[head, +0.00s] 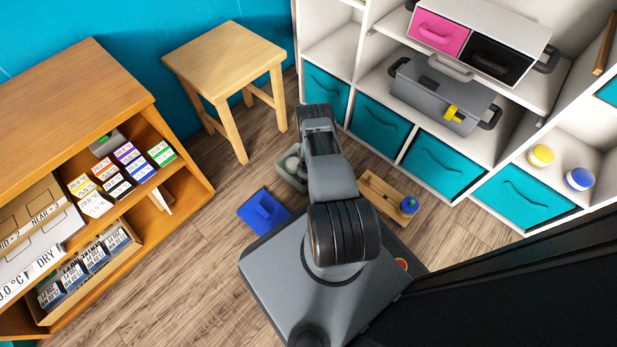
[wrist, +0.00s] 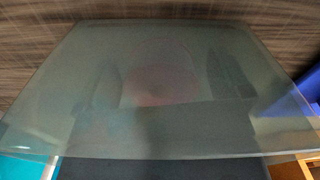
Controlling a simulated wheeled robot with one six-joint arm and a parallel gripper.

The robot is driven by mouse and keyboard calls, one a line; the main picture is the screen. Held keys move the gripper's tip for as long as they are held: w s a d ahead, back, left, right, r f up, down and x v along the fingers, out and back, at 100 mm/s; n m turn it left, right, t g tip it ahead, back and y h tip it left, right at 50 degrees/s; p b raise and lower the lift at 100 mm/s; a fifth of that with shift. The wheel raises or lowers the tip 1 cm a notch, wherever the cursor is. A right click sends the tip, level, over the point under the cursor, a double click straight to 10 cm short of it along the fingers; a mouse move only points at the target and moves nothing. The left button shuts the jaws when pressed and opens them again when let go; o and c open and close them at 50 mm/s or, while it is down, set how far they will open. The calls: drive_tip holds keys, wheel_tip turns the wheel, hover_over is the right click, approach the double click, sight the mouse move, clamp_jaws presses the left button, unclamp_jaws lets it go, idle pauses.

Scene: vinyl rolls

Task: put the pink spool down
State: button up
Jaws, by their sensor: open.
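A faint pinkish round patch (wrist: 162,82), which may be the pink spool, shows in the middle of the wrist view. It is dim behind or within a hazy grey-green surface (wrist: 60,125) that fills most of that view. Dark shapes on both sides of the patch look like the spread fingers of my gripper (wrist: 168,90), with the jaws open. I cannot tell whether they touch it. In the head view my arm reaches forward and hides the gripper. A grey-green bin (head: 291,181) shows partly behind the arm, with a pale round thing (head: 292,163) in it.
A wooden tray (head: 380,190) with a blue spool (head: 409,205) lies right of the arm. A stool (head: 225,60), teal drawers (head: 440,165) and a wooden shelf (head: 150,130) surround the floor.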

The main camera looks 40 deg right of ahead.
drive_tip(key=w+a+r+m+p, duration=0.1)
drive_tip(key=w+a+r+p, duration=0.15)
drive_tip(key=r, duration=1.15)
drive_tip(key=w+a+r+t+p, duration=0.1)
drive_tip(key=w+a+r, duration=0.15)
drive_tip(key=r, duration=1.25)
drive_tip(key=w+a+r+m+p, duration=0.1)
drive_tip(key=a+r+p, duration=0.15)
drive_tip(key=r, duration=1.15)
drive_tip(key=s+a+r+t, duration=0.1)
drive_tip(key=s+a+r, duration=0.25)
drive_tip(key=r, duration=0.25)
drive_tip(key=s+a+r, duration=0.2)
drive_tip(key=a+r, duration=0.2)
drive_tip(key=r, duration=0.3)
drive_tip(key=s+a+r+m, duration=0.1)
drive_tip(key=s+a+r, duration=0.1)
drive_tip(key=s, duration=0.4)
drive_tip(key=s+a+r+m, duration=0.1)
drive_tip(key=s+a+r, duration=0.2)
drive_tip(key=s, duration=0.3)
drive_tip(key=shift+s+a+r+t, duration=0.25)
drive_tip(key=shift+s+r+t, duration=0.05)
drive_tip(key=shift+r, duration=0.55)
